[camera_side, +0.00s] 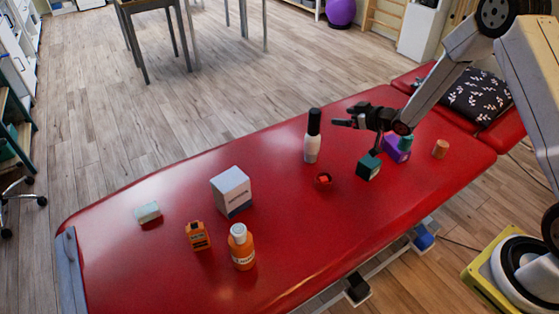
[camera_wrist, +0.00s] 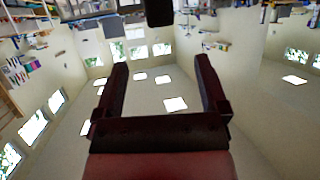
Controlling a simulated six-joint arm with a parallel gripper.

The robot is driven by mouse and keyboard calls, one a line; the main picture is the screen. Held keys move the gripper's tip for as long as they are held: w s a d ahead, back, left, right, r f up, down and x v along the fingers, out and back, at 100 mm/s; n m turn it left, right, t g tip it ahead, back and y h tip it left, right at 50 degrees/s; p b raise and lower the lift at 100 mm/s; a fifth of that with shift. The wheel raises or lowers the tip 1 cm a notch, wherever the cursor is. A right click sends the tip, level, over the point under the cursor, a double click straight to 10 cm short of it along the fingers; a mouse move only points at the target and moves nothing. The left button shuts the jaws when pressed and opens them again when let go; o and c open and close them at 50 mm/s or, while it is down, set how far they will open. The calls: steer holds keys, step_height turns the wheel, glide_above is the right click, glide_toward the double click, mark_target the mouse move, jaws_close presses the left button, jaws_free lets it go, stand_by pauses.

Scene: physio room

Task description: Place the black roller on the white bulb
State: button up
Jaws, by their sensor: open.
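The black roller (camera_side: 314,122) stands upright on top of the white bulb (camera_side: 312,150), on the red treatment table (camera_side: 270,150). The two look lined up and touching. My gripper (camera_side: 343,123) reaches in from the right at about the roller's height, with a small gap between its fingertips and the roller. In the wrist view my gripper (camera_wrist: 160,62) is open with nothing between its fingers. A dark piece, probably the black roller (camera_wrist: 158,12), shows at the top edge beyond the fingertips. I cannot make out the white bulb in the wrist view.
A small red piece (camera_side: 323,181), a green cube (camera_side: 369,167), a purple object (camera_side: 397,150) and an orange-brown cylinder (camera_side: 440,149) sit nearby. A white box (camera_side: 231,191), an orange box (camera_side: 198,236), an orange bottle (camera_side: 242,250) and a pale block (camera_side: 147,212) lie further left.

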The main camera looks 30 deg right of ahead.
steer(key=s+a+r+m+g+h, duration=0.1)
steer(key=s+a+r+g, duration=0.1)
steer(key=s, duration=0.7)
steer(key=s+a+r+g+h, duration=0.1)
steer(key=s+a+g, duration=0.3)
steer(key=s, duration=0.4)
steer(key=s+a+r+m+g+h, duration=0.1)
steer(key=s+a+r+g, duration=0.2)
steer(key=s, duration=0.6)
steer(key=shift+s+r+m+g, duration=0.35)
steer(key=shift+r+g, duration=0.2)
steer(key=shift+g, duration=0.15)
